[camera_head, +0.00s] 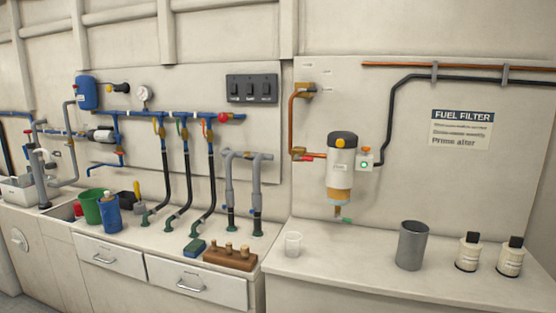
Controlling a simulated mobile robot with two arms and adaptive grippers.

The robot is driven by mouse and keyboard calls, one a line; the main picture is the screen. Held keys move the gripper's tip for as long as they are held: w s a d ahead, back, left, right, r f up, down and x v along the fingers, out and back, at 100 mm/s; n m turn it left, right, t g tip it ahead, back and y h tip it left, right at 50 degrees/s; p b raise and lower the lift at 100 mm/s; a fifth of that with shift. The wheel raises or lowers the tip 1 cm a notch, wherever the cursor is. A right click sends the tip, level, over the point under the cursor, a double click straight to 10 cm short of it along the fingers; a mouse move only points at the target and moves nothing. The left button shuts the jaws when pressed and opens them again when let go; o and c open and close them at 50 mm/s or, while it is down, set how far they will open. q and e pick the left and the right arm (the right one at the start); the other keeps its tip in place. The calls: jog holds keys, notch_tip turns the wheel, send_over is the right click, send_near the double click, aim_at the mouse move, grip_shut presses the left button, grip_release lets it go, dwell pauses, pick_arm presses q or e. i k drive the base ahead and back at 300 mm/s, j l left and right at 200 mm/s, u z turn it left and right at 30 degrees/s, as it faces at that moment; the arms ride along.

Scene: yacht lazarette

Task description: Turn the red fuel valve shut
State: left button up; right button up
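A small red valve handle (309,157) sits on the copper pipe (292,120) just left of the fuel filter. It appears to lie roughly along the short pipe run into the filter, but it is too small to tell its exact setting. The fuel filter (340,165) is a white and amber cylinder with a black and orange top, mounted on the right wall panel. A small box with a lit green light (364,165) is at its right. Neither of my grippers is in view.
Another red knob (223,117) is on the blue pipe manifold at left. A wooden block with pegs (230,258) is on the left counter.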

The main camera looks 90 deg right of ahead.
aim_at(297, 156)
jog(key=z, duration=2.95)
jog(key=i+l, duration=0.9)
jog(key=l, duration=0.2)
